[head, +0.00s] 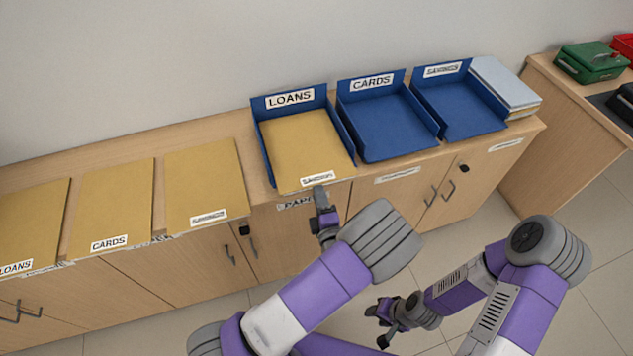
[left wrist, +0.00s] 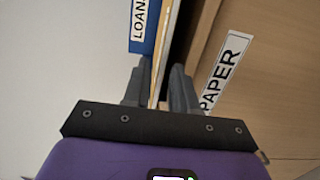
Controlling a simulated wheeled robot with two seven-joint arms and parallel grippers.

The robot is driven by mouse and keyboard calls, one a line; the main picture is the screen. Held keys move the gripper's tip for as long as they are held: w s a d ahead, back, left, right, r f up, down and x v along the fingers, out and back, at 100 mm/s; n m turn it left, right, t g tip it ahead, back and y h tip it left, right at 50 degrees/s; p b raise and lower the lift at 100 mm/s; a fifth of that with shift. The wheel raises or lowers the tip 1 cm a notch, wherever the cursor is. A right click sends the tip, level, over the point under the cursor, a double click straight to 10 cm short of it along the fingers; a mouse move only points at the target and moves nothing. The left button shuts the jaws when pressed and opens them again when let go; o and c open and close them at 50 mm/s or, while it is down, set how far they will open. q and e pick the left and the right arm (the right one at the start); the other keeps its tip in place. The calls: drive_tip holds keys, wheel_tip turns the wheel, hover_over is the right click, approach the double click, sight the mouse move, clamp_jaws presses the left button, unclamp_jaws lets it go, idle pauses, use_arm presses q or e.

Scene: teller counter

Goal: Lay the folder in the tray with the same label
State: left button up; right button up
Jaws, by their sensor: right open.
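A yellow folder (head: 303,143) lies in the blue LOANS tray (head: 264,150); its front label is blurred and resembles SAVINGS. My left gripper (head: 321,193) is at that folder's front edge. In the left wrist view its fingers (left wrist: 160,85) are apart, with the folder's thin edge (left wrist: 157,75) between them; a gap seems to show on one side. The blue CARDS tray (head: 392,125) and the tray with a blurred SAVINGS-like label (head: 462,108) are empty. My right gripper (head: 384,315) is open and empty, low in front of the cabinets.
Three more folders lie at the left: LOANS (head: 30,222), CARDS (head: 110,205) and one with a blurred label (head: 203,180). A stack of pale folders (head: 505,84) stands right of the trays. A green box (head: 590,62) sits on the right counter. A wall runs behind.

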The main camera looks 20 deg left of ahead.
use_arm(q)
drive_tip(key=b+x, duration=0.1)
drive_tip(key=x, duration=0.2)
drive_tip(key=shift+w+a+b, duration=0.1)
drive_tip(key=shift+w+b, duration=0.05)
drive_tip(key=shift+b, duration=0.15)
clamp_jaws()
idle(0.4)
